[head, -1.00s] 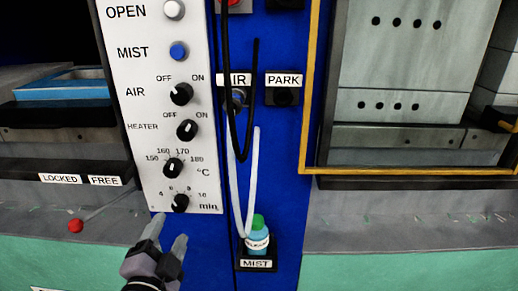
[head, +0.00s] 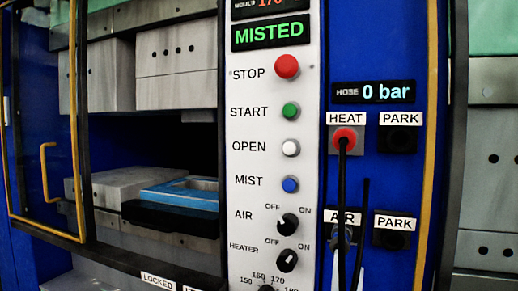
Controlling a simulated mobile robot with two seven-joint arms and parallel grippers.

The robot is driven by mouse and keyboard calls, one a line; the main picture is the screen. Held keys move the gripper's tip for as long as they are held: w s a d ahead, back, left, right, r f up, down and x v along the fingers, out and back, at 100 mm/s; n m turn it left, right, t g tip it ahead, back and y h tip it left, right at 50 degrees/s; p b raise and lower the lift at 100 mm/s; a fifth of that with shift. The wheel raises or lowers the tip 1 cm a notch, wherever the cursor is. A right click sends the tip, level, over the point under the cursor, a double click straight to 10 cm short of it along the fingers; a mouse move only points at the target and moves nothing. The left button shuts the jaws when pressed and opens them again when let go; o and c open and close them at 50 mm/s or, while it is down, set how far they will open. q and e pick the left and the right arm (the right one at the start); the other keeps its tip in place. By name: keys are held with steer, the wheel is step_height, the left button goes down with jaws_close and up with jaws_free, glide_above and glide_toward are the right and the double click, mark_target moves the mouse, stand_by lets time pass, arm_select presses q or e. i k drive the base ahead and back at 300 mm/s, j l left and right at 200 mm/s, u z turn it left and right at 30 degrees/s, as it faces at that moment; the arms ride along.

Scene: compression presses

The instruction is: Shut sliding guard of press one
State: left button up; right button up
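In the head view a sliding guard with a yellow frame (head: 45,229) stands at the far left of the left press. Its yellow handle (head: 44,172) is on the guard's left part. The guard stands to the left, and the press opening to its right is uncovered. Inside the opening are upper grey blocks (head: 176,92) and, below a dark gap, a blue frame (head: 182,196) on a black plate. No label in view says which press is press one. Neither of my grippers is in view.
A white control panel (head: 240,140) reads MISTED and has buttons and knobs. To its right a black hose (head: 343,200) hangs from the HEAT socket (head: 344,139). A LOCKED label (head: 157,281) is at the bottom edge. Part of another press (head: 492,190) shows at the far right.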

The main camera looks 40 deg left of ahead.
mark_target(82, 240)
steer(key=u, duration=2.45)
steer(key=i+j, duration=0.25)
steer(key=i+j+z, duration=0.1)
steer(key=i+j, duration=0.15)
steer(key=j, duration=0.25)
steer(key=i+j, duration=0.25)
steer(key=j, duration=0.15)
steer(key=i+j, duration=0.25)
steer(key=j, duration=0.15)
steer(key=i+j+z, duration=0.1)
steer(key=i+j, duration=0.4)
steer(key=j, duration=0.3)
steer(key=i+j+z, duration=0.1)
steer(key=j, duration=0.3)
steer(key=i, duration=0.1)
